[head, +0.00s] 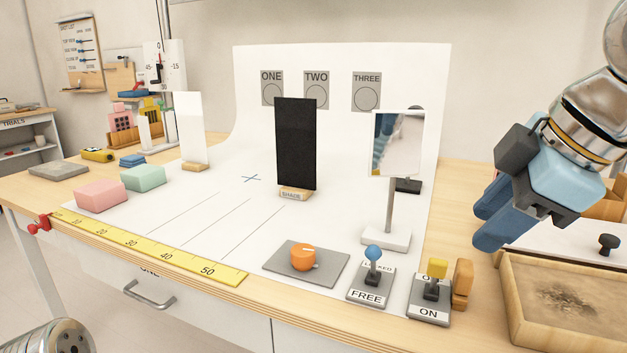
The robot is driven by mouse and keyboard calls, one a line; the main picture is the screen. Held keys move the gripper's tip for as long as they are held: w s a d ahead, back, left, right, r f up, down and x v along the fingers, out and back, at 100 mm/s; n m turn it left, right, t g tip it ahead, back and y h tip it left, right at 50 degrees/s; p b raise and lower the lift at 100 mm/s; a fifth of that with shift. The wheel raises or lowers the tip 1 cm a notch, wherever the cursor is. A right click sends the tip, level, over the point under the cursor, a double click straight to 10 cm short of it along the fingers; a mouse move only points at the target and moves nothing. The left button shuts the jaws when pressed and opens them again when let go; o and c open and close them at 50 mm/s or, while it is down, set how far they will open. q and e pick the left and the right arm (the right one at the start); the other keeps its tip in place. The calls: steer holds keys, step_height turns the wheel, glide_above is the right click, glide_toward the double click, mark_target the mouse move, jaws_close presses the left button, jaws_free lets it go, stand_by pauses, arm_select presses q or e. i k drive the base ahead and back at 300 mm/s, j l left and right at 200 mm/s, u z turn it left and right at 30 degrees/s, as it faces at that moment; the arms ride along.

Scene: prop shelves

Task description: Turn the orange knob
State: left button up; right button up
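The orange knob (303,258) sits on a flat grey plate (278,268) near the front edge of the table. A small pale mark or pointer shows on its top and right side. My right gripper (490,228) is in the air to the right of the knob, well apart from it, above the table's right side. Its blue fingers point down and left and seem to have nothing between them; how far apart they are is hard to judge. Of my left arm, only a metal part shows at the bottom left; its gripper is out of view.
Right of the knob stand a blue-topped lever (373,267) marked FREE and a yellow-topped switch (436,280) marked ON. A mirror on a stand (388,235) and a black shade (296,145) rise behind. A yellow ruler (150,248) runs along the front edge. A wooden tray (510,308) lies right.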

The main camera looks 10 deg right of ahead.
mark_target(303, 255)
steer(key=k, duration=1)
